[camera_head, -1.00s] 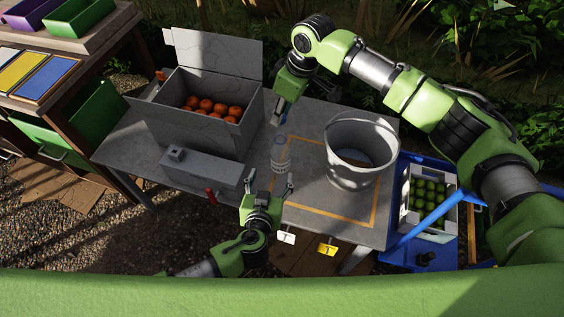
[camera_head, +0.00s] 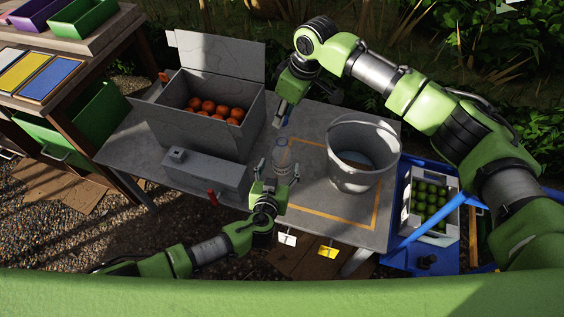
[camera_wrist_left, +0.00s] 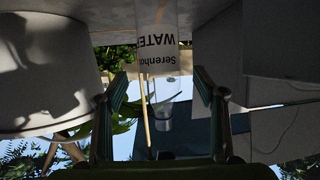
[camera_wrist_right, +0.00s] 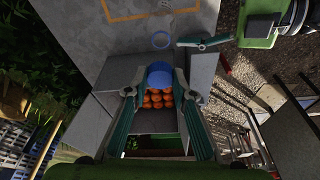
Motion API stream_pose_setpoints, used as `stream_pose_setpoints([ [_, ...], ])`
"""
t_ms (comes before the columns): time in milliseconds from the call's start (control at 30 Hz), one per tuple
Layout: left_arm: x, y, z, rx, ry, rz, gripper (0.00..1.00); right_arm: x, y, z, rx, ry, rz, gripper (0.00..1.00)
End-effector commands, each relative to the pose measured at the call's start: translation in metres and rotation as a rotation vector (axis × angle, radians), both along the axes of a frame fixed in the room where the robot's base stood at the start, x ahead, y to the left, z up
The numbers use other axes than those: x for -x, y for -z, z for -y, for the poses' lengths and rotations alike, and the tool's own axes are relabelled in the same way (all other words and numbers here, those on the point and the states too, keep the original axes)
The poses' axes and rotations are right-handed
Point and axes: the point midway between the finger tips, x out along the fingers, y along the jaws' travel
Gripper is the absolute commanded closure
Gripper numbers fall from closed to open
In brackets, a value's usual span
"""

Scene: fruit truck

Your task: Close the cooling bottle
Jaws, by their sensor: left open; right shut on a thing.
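A clear water bottle (camera_head: 281,154) stands upright on the grey table, its open mouth a pale ring in the right wrist view (camera_wrist_right: 160,40). Its label reads "WATER" in the left wrist view (camera_wrist_left: 157,42). My left gripper (camera_head: 277,169) is open, with its fingers spread to either side of the bottle's lower part and no clear contact. My right gripper (camera_head: 284,120) is shut on the blue cap (camera_wrist_right: 158,74), behind the bottle in the head view. The cap is apart from the bottle's mouth.
A grey box (camera_head: 158,127) of oranges stands left of the bottle, with a low grey unit (camera_head: 205,172) in front. A metal bucket (camera_head: 352,180) stands to the right inside an orange outline. A crate (camera_head: 407,205) of green fruit sits beyond the table's right edge.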

Motion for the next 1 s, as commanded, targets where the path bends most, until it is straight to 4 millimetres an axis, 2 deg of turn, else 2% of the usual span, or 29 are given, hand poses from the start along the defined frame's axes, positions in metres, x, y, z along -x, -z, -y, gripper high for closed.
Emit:
stream_pose_setpoints([
  [200,-0.03,0.011,0.006,-0.003,0.0,0.002,0.36,0.0,0.0,0.0,0.0,0.0,0.0,0.83],
  [400,-0.046,0.019,0.009,-0.001,0.0,0.0,0.36,0.0,0.0,0.0,0.0,0.0,0.0,0.83],
  [900,-0.054,0.023,0.01,0.0,0.001,0.0,0.36,0.0,0.0,0.0,0.0,0.0,0.0,0.83],
  [933,-0.054,0.023,0.01,0.0,0.0,0.0,0.39,0.0,0.0,0.0,0.0,0.0,0.0,0.83],
  [1000,-0.054,0.023,0.01,0.0,0.0,0.0,0.57,0.0,0.0,0.0,0.0,0.0,0.0,0.83],
])
